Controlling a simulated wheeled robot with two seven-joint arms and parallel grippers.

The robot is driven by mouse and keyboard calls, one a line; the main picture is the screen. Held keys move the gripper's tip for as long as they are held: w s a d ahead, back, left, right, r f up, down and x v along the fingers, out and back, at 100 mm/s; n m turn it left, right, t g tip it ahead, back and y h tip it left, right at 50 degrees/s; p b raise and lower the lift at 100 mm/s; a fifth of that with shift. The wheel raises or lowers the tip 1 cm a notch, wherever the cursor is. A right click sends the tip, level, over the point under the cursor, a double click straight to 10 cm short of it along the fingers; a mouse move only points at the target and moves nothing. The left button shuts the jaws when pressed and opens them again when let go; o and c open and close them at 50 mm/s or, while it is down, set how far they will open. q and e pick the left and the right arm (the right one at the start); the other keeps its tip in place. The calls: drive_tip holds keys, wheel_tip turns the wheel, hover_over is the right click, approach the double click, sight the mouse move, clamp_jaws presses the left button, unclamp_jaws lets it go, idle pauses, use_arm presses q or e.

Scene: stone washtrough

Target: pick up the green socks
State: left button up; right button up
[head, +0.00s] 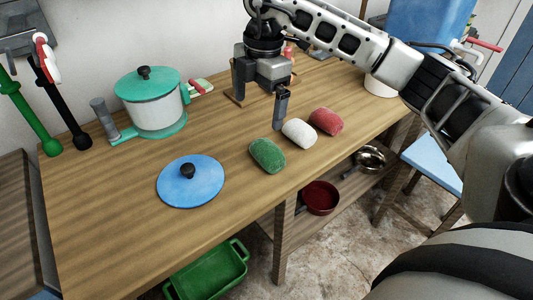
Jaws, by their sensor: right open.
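The green socks (267,156), a rounded fuzzy bundle, lie on the wooden table (100,240) near its front edge. A white bundle (298,132) and a red bundle (326,121) lie beside them in a row to the right. My right gripper (259,104) points down over the table, behind the socks and apart from them. Its two fingers are spread with nothing between them. My left gripper is not in view.
A blue lid (190,182) with a dark knob lies left of the socks. A white pot with a green lid (152,101) stands behind it. A lower shelf holds a red pan (319,198). A green tray (209,272) is below the table. The table's front left is clear.

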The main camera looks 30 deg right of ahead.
sight(266, 145)
drive_tip(key=shift+m+h, duration=0.5)
drive_tip(key=shift+h, duration=0.1)
drive_tip(key=d+f, duration=0.1)
drive_tip(key=f, duration=0.5)
drive_tip(key=d+f, duration=0.1)
drive_tip(key=f, duration=0.2)
drive_tip(key=shift+s+d+f+p, duration=0.1)
drive_tip(key=shift+s+d+p, duration=0.05)
drive_tip(key=shift+d+p, duration=0.15)
drive_tip(key=shift+w+a+f+p, duration=0.1)
drive_tip(key=shift+w+f+p, duration=0.1)
drive_tip(key=shift+f, duration=1.25)
drive_tip(key=shift+w+a+f+p, duration=0.1)
drive_tip(key=shift+w+f+p, duration=0.1)
drive_tip(key=shift+f, duration=1.25)
drive_tip(key=c, duration=1)
